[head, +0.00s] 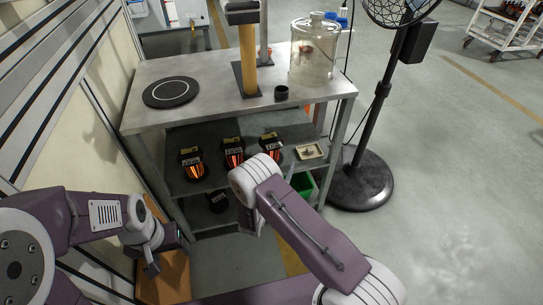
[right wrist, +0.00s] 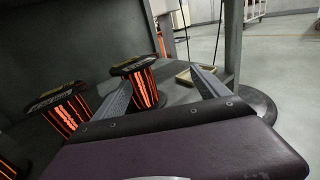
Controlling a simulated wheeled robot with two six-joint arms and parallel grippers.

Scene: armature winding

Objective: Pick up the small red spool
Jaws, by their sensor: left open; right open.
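Several dark-flanged spools wound with bright orange-red wire stand on the shelf under the table: a left one (head: 193,165), a middle one (head: 233,152) and a right one (head: 270,146). Which is the small red spool I cannot tell for sure. In the right wrist view the right spool (right wrist: 143,85) shows between the two fingers of my open right gripper (right wrist: 163,77), with no clear contact. The middle spool (right wrist: 62,112) is left of the fingers. In the head view my right arm hides that gripper. My left gripper (head: 168,250) is open and empty, low at the left.
A small tray (head: 310,151) lies right of the spools, and a green bin (head: 303,186) is below. The table (head: 205,113) overhangs the shelf. A black fan base (head: 362,188) stands at the right. A dark spool-like object (head: 217,201) sits lower down.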

